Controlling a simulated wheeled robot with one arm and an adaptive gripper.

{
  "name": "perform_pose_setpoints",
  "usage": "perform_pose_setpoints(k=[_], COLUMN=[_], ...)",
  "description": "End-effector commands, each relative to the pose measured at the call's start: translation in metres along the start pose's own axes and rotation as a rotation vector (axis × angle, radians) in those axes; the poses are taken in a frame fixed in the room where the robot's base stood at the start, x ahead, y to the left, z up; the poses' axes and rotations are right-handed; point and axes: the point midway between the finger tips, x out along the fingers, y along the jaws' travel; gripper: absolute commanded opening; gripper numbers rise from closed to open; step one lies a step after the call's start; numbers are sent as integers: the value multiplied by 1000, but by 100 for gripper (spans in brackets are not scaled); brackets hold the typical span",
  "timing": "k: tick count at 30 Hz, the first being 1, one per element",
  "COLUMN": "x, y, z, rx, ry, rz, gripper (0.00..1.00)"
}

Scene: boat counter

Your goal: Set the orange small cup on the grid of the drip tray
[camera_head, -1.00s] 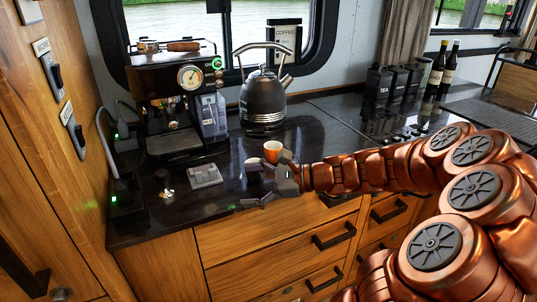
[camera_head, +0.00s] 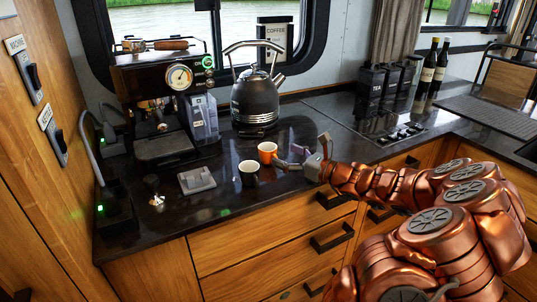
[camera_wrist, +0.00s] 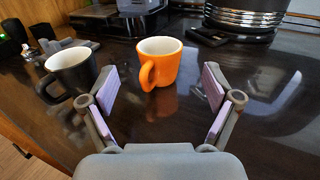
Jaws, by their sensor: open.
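The orange small cup (camera_head: 267,152) stands upright on the dark counter. In the wrist view the orange cup (camera_wrist: 160,62) is just beyond my open fingertips, roughly centred between them, with its handle toward me and to the left. My gripper (camera_head: 296,153) is open and empty, low over the counter to the right of the cup. It also shows in the wrist view (camera_wrist: 160,98). The drip tray (camera_head: 163,146) is at the base of the espresso machine (camera_head: 165,90), left of the cup. It is only partly seen in the wrist view (camera_wrist: 93,20).
A black cup (camera_head: 249,174) stands close to the orange one, left of my gripper in the wrist view (camera_wrist: 70,70). A grey tamping stand (camera_head: 197,180) and a tamper (camera_head: 155,190) lie farther left. A kettle (camera_head: 255,100) stands behind.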

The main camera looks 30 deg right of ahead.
Motion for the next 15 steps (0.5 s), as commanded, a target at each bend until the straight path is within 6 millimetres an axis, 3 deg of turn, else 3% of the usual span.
perform_pose_setpoints(k=[10,15], x=[18,37], y=[1,1], z=[1,1], rx=[-1,-1], ry=[-1,-1], rz=[3,5], gripper=[89,89])
